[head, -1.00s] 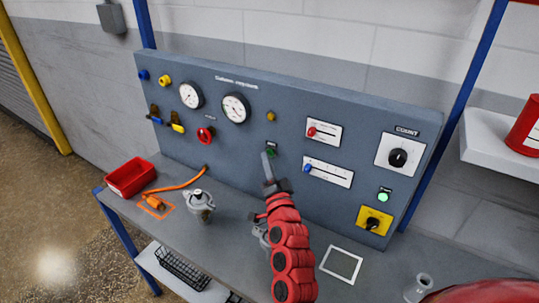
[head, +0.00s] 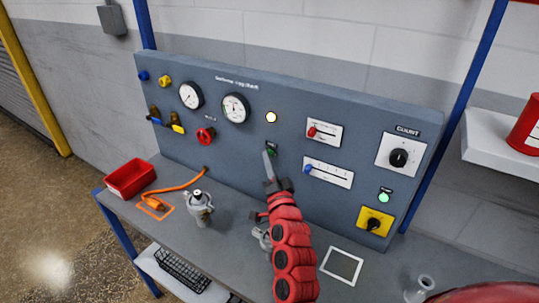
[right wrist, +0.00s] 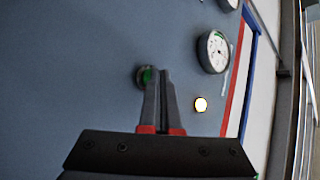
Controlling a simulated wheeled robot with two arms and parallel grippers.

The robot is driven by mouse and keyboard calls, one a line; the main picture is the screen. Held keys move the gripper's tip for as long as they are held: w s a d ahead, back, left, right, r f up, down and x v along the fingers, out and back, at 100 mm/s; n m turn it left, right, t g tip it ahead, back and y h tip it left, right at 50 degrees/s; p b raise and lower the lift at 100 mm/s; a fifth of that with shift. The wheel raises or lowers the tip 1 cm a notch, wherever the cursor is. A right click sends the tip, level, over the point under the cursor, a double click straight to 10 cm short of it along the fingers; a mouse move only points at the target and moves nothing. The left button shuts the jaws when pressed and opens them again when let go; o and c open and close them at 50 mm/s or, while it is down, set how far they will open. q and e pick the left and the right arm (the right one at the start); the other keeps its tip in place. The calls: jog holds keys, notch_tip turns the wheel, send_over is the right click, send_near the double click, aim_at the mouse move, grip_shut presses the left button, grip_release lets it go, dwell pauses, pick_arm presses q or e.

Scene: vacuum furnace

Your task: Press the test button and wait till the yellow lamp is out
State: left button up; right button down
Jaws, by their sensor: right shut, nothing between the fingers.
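The green test button (head: 272,153) sits on the grey panel below the lamp, partly hidden by my fingers. The lamp (head: 271,117) above it is lit, bright whitish with a yellow rim; it also glows in the right wrist view (right wrist: 201,104). My right gripper (head: 267,156) is shut and empty, its fingertips at the button. In the right wrist view, the button (right wrist: 146,76) shows beside the tips of the shut fingers (right wrist: 158,74); whether they touch it I cannot tell. My left gripper is not in view.
A red bin (head: 130,178), an orange hose and metal fittings (head: 199,208) stand on the bench.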

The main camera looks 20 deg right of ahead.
jog(key=shift+a, duration=0.1)
jog(key=shift+s+a+p, duration=0.3)
jog(key=shift+s+a, duration=0.15)
jog(key=shift+s, duration=0.05)
jog(key=s+a+p, duration=0.1)
jog(key=a, duration=0.1)
jog(key=s+a+p, duration=0.1)
jog(key=s+a, duration=0.1)
dwell(0.6)
dwell(0.6)
